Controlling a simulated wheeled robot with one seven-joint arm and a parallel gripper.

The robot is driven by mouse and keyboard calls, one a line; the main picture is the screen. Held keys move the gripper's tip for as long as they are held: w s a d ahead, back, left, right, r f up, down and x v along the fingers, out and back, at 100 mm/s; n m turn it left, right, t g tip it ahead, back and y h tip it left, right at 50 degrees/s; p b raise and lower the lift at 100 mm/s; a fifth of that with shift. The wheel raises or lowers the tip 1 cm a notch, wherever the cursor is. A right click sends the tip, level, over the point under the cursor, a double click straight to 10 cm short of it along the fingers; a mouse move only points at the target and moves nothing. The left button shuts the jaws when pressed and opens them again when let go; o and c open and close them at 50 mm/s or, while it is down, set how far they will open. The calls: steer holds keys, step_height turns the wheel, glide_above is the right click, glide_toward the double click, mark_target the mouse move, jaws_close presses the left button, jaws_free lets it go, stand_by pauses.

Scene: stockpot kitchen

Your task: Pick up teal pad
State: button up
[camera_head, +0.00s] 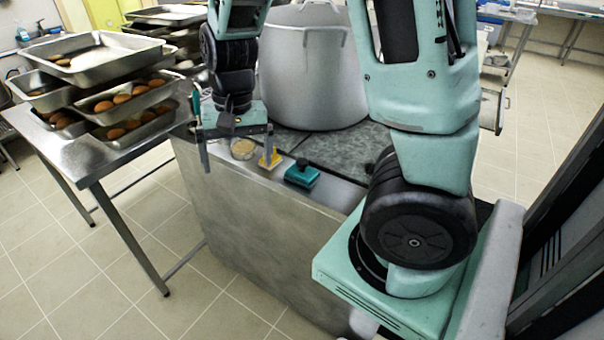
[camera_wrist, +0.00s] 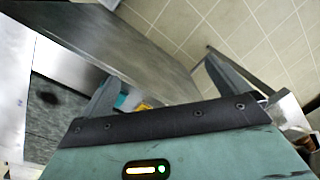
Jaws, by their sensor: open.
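The teal pad (camera_head: 302,174) is a small block with a dark raised top. It lies on the front ledge of the stove block, below the big pot. In the wrist view only a small bit of the teal pad (camera_wrist: 121,101) shows beside the left finger. My gripper (camera_head: 237,150) is open and empty, pointing down to the left of the pad and apart from it. In the wrist view the open fingers of my gripper (camera_wrist: 167,90) stand wide apart, with the stove block's side beyond them.
A yellow block (camera_head: 270,160) with a grey upright part and a round beige item (camera_head: 243,149) sit on the ledge left of the pad. A large pot (camera_head: 312,70) stands behind. Stacked trays (camera_head: 90,65) of brown food are on a steel table (camera_head: 85,160) at left.

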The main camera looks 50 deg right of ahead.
steer(key=w+d+m+h, duration=0.1)
steer(key=d+m, duration=0.3)
steer(key=d, duration=0.7)
steer(key=m+h, duration=0.1)
steer(key=m, duration=0.3)
glide_toward(302, 161)
steer(key=f+b, duration=0.1)
steer(key=f, duration=0.2)
steer(key=f+b, duration=0.1)
steer(key=f, duration=0.2)
steer(key=shift+d+f, duration=0.2)
steer(key=shift+d, duration=0.05)
steer(key=shift+w+d+f+b, duration=0.1)
steer(key=shift+d+f+b, duration=0.1)
steer(key=shift+f, duration=1.35)
steer(key=shift+w+d+f+b, duration=0.1)
steer(key=shift+d+f+b, duration=0.1)
steer(key=shift+f, duration=1.4)
steer(key=shift+a, duration=0.1)
steer(key=c, duration=0.9)
steer(key=shift+c, duration=0.2)
step_height(302, 161, up, 10)
steer(key=shift+r+p, duration=0.1)
steer(key=shift+p, duration=0.8)
